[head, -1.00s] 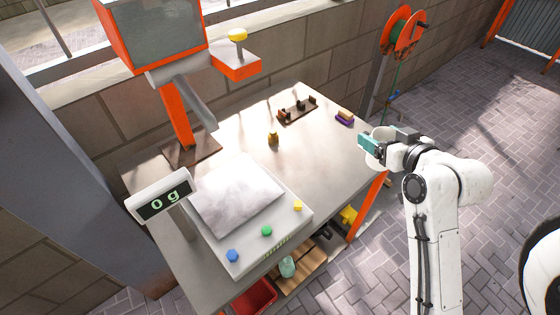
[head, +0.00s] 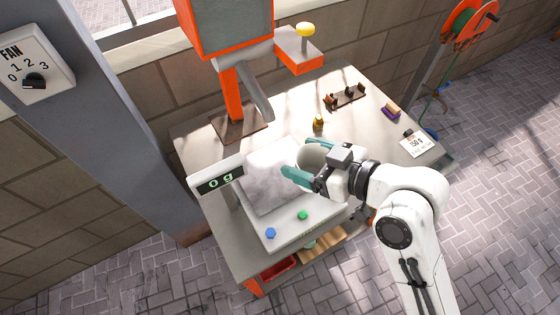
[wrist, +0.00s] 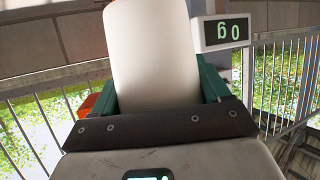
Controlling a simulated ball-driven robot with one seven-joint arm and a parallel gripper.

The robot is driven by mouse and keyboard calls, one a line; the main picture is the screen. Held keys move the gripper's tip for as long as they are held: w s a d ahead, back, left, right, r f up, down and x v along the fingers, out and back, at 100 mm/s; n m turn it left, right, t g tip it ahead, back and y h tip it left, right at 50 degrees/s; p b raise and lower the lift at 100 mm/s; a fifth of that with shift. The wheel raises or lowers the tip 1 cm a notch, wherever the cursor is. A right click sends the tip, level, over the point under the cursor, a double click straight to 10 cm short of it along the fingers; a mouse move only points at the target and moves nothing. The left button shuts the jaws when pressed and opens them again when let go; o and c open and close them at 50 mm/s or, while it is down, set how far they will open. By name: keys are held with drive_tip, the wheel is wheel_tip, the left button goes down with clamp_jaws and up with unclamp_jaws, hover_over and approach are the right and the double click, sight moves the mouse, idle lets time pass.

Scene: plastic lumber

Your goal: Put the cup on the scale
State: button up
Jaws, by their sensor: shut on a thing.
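The cup (wrist: 152,55) is pale and fills the space between my gripper's teal fingers in the wrist view. In the head view the cup (head: 311,157) shows as a whitish round shape at the fingers. My gripper (head: 306,172) is shut on it, over the right part of the scale plate as seen from the head; I cannot tell the height above it. The scale (head: 287,224) is a pale box with a grey-white plate (head: 268,178) on top. Its display (head: 220,181) reads 0 g, and it also shows in the wrist view (wrist: 224,32).
An orange machine (head: 232,95) stands behind the scale on the table (head: 374,110). A small brown bottle (head: 318,124), a dark rack (head: 346,97), a sponge (head: 391,110) and a white card (head: 418,146) are on the table's far side. A fan dial (head: 34,66) is on the left post.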

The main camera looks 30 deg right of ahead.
drive_tip(key=shift+w+a+f+b, duration=0.15)
drive_tip(key=shift+w+f+b, duration=0.2)
drive_tip(key=shift+b, duration=0.15)
drive_tip(key=w+f+b, duration=0.1)
drive_tip(key=w+f, duration=0.2)
drive_tip(key=w, duration=0.1)
drive_tip(key=w+a+f+b, duration=0.1)
drive_tip(key=w+f+b, duration=0.1)
drive_tip(key=w+f, duration=0.2)
drive_tip(key=w+f+b, duration=0.2)
drive_tip(key=w+f, duration=0.2)
drive_tip(key=w, duration=0.1)
drive_tip(key=shift+a+f, duration=0.2)
drive_tip(key=shift+a, duration=0.1)
drive_tip(key=shift+f, duration=0.45)
drive_tip(key=shift+f+b, duration=0.2)
drive_tip(key=shift+b, duration=0.1)
drive_tip(key=o, duration=1.1)
drive_tip(key=shift+r, duration=0.1)
